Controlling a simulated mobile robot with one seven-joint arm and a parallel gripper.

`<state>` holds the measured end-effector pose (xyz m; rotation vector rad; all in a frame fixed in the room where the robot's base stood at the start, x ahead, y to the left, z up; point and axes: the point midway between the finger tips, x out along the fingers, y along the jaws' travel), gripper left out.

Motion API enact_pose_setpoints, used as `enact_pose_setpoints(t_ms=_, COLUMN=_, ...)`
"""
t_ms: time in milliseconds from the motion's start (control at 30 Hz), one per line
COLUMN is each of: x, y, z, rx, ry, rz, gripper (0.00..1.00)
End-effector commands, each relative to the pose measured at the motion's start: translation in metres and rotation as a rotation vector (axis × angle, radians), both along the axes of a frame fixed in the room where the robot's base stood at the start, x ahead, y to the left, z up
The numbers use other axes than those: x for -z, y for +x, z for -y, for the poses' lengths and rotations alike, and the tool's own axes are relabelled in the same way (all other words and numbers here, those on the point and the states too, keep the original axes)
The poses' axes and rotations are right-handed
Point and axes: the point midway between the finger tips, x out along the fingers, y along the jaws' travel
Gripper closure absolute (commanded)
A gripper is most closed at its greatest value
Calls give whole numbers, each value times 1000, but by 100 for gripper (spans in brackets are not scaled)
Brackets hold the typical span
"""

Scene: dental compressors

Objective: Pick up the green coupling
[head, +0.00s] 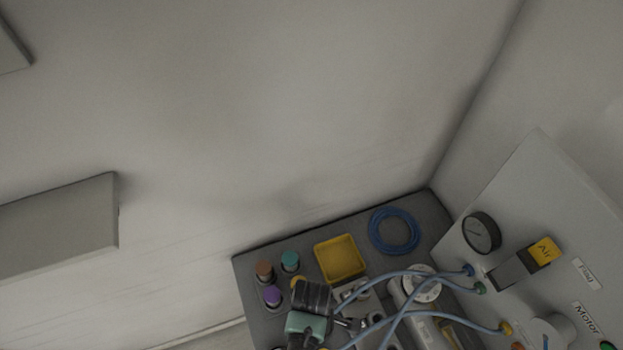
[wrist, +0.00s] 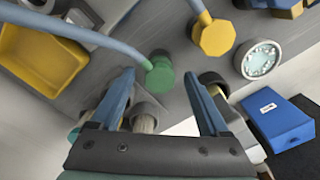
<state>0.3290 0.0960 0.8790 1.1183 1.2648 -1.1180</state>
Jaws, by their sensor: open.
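In the wrist view, a green coupling (wrist: 160,72) sits at the end of a blue hose, beyond and between my fingertips. My gripper (wrist: 158,80) is open, with one blue finger on each side and nothing held between them. The coupling looks apart from both fingers. In the head view, my gripper (head: 350,323) is over the bench, and its fingers are small and partly lost among the hoses.
A yellow tray (head: 341,259), a blue hose coil (head: 394,231) and loose teal (head: 290,260), brown and purple caps lie on the dark bench (head: 255,262). Blue hoses cross near my gripper. A yellow coupling (wrist: 213,38), a round dial (wrist: 262,60) and a blue box (wrist: 278,120) are close by.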

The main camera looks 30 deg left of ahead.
Motion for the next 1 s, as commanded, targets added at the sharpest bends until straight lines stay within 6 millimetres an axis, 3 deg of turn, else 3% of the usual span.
enact_pose_setpoints(t_ms=167, x=14, y=0, z=0, rx=0, ry=0, rz=0, gripper=21)
enact_pose_setpoints(t_ms=433, x=15, y=0, z=0, rx=0, ry=0, rz=1, gripper=23)
enact_pose_setpoints(t_ms=867, x=15, y=0, z=0, rx=0, ry=0, rz=0, gripper=100)
enact_pose_setpoints(t_ms=1000, x=15, y=0, z=0, rx=0, ry=0, rz=1, gripper=100)
